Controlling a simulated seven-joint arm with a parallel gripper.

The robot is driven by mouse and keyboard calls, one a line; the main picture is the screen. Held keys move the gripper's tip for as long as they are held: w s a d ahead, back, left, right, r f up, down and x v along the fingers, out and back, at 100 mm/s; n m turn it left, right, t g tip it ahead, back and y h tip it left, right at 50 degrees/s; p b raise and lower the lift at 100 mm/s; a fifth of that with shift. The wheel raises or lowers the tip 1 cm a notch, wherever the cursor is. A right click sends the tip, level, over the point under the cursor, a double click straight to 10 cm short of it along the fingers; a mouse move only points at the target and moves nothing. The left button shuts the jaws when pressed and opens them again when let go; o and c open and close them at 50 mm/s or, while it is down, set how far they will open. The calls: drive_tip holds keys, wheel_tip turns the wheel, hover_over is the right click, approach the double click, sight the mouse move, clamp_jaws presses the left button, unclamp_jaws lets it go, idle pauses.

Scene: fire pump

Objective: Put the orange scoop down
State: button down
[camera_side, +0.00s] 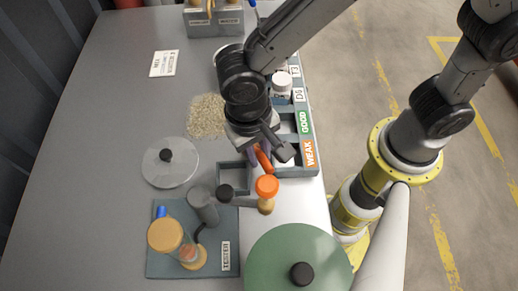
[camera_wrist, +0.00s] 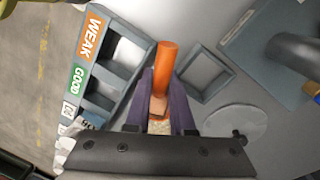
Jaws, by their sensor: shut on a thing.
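The orange scoop (camera_side: 263,158) is held in my gripper (camera_side: 254,153), between the rack and the small square tray. In the wrist view the orange handle (camera_wrist: 164,66) points up the picture from between the two purple fingers of my gripper (camera_wrist: 160,104). The fingers are shut on the scoop. Its lower part is largely hidden by the fingers and wrist; grainy tan material shows between them. I cannot tell whether the scoop touches the table.
The labelled rack (camera_side: 310,133) with GOOD and WEAK bays is on the right. A small empty square tray (camera_side: 221,176) is beside my gripper. A tan grain pile (camera_side: 207,117), clear lid (camera_side: 171,172), orange-topped piece (camera_side: 267,187), tester mat (camera_side: 165,262) and green disc (camera_side: 297,245) surround it.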

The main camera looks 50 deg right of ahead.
drive_tip(key=shift+f, duration=0.4)
drive_tip(key=c, duration=0.8)
unclamp_jaws()
drive_tip(key=shift+o, duration=0.2)
wheel_tip(320, 180, up, 13)
drive_tip(key=a, duration=0.1)
drive_tip(key=shift+w+r, duration=0.15)
drive_tip(key=shift+w, duration=0.1)
drive_tip(key=d+r+n+t+y, duration=0.1)
drive_tip(key=d+r+t+y, duration=0.3)
drive_tip(key=d, duration=1.3)
drive_tip(key=s+d+n+t+h, duration=0.2)
drive_tip(key=s+d, duration=0.3)
drive_tip(key=d, duration=0.4)
drive_tip(key=shift+s+d+f+h, duration=0.3)
drive_tip(key=shift+s+d, duration=0.1)
